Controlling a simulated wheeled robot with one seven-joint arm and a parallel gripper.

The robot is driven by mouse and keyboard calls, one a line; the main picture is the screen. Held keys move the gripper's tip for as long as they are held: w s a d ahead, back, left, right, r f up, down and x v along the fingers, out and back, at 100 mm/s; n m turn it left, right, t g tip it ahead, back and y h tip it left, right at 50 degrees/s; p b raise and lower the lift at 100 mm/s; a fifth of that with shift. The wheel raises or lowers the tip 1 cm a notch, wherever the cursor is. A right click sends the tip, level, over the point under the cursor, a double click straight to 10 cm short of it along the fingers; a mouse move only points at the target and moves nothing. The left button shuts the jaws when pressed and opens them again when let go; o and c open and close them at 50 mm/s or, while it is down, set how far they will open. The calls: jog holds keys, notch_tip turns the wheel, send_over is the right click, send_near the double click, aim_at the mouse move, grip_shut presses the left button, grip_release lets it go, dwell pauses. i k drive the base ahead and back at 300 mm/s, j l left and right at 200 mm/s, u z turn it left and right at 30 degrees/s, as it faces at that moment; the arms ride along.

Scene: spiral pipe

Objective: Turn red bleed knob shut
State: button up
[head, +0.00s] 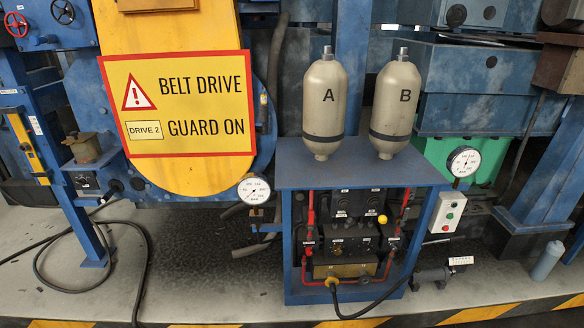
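A blue cabinet (290,178) with an open front stands right of centre and carries two tan cylinders, A (328,122) and B (397,122). Inside is a black block (350,232) with small knobs and labels. Red parts run along both sides of it, at the left (311,207) and at the right (404,207). A yellow ball knob (382,219) sits at the block's right. The red parts are too small here to tell which is the red bleed knob or how it is turned. My gripper is out of view.
A red handwheel (16,25) is at the upper left. Gauges are left (254,189) and right (464,161) of the cabinet. A control box (446,212) is at the right. A black cable (147,265) lies on the floor at the left. Striped edging (480,313) runs along the front.

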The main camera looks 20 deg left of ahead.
aim_at(308, 251)
jog(key=u, duration=1.25)
